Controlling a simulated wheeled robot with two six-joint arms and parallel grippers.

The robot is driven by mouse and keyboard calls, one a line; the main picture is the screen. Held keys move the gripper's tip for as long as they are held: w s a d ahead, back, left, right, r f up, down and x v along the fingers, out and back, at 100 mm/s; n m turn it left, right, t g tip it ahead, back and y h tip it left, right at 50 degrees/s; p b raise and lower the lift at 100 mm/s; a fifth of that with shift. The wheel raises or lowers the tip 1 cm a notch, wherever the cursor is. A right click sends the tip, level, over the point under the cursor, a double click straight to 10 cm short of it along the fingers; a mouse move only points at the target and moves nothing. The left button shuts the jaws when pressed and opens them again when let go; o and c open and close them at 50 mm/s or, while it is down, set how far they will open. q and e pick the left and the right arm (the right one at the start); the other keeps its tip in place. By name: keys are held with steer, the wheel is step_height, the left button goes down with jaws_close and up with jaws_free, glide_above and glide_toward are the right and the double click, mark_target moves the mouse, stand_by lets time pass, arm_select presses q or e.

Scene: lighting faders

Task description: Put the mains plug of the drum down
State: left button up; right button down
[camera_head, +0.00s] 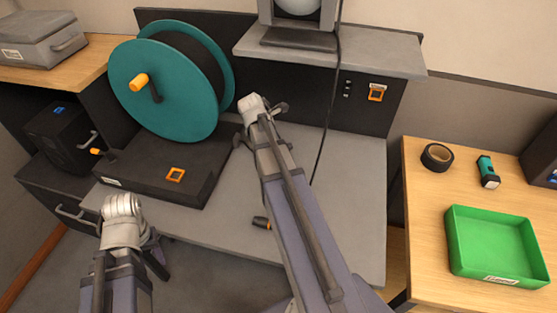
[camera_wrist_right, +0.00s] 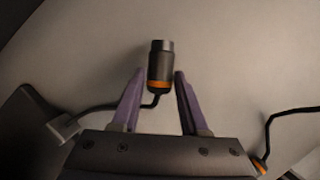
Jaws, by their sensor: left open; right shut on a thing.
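The drum's mains plug (camera_wrist_right: 160,66), dark with an orange band, is between the fingers of my right gripper (camera_wrist_right: 160,75) in the right wrist view. The gripper is shut on it, and a dark cable leaves its lower end. The grey surface is behind it; I cannot tell whether the plug touches it. My right arm hides this plug in the head view. The teal cable drum (camera_head: 165,90) stands on a dark base (camera_head: 150,165). My left gripper (camera_head: 156,258) is open and empty in front of the base.
A thin cable hangs from the lamp (camera_head: 298,28). A green tray (camera_head: 475,268), tape (camera_head: 437,157) and a torch (camera_head: 488,172) are on the right table.

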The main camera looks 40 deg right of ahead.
steer(key=shift+f+b, duration=1.75)
steer(key=shift+b, duration=0.1)
steer(key=shift+f, duration=0.2)
steer(key=shift+c, duration=2.1)
jaws_free()
steer(key=shift+r, duration=0.15)
steer(key=shift+a+r+p, duration=0.15)
steer(key=shift+r+p, duration=0.35)
steer(key=p+v, duration=1)
steer(key=v, duration=0.1)
